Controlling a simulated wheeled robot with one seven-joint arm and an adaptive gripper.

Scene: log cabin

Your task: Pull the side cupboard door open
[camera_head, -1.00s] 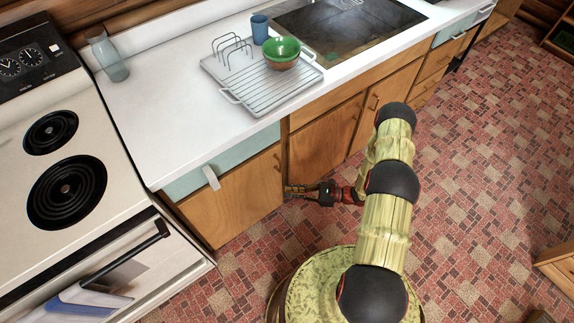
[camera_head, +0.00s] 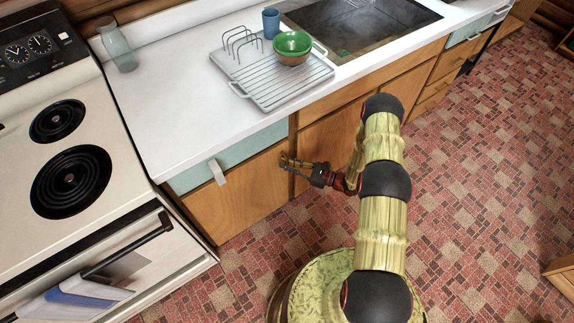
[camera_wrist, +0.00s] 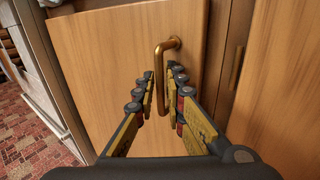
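The side cupboard door (camera_head: 238,200) is a wooden panel under the pale green drawer, right of the stove. It also fills much of the wrist view (camera_wrist: 110,60) and looks closed. Its brass handle (camera_wrist: 172,43) is an upright bar near the door's right edge. My gripper (camera_head: 284,161) is at the door's upper right, hiding the handle in the head view. In the wrist view, my gripper (camera_wrist: 160,82) has its fingers on either side of the handle's upright bar. A narrow gap seems to remain between fingers and bar.
The white stove (camera_head: 75,225) stands left of the door, its oven handle sticking out. The white counter (camera_head: 165,125) overhangs above, with a drawer pull (camera_head: 217,172) below its edge. A neighbouring cupboard door (camera_head: 327,140) is to the right.

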